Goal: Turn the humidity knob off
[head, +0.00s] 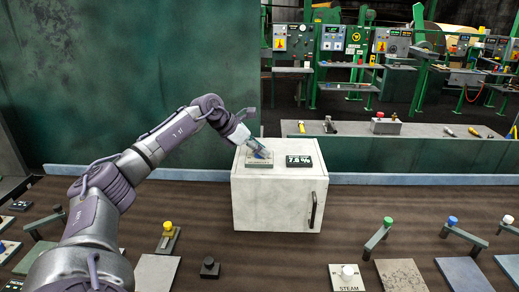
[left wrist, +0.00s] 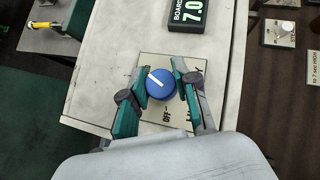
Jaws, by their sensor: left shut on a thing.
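The humidity knob (left wrist: 161,84) is a round blue dial with a white pointer line, on a pale plate (left wrist: 185,65) lettered "OFF" below it. The pointer slants to the upper left in the left wrist view and does not point at "OFF". My left gripper (left wrist: 162,83) has its two fingers shut on the knob, one on each side. In the head view my left gripper (head: 262,151) is at the left part of the white box's top (head: 280,208) and hides most of the knob. My right gripper is not in view.
A dark display (head: 299,161) reading about 7.0 sits right of the knob on the box. A black handle (head: 313,209) is on the box front. Colored buttons, levers and a STEAM plate (head: 348,284) stand on the brown surface around.

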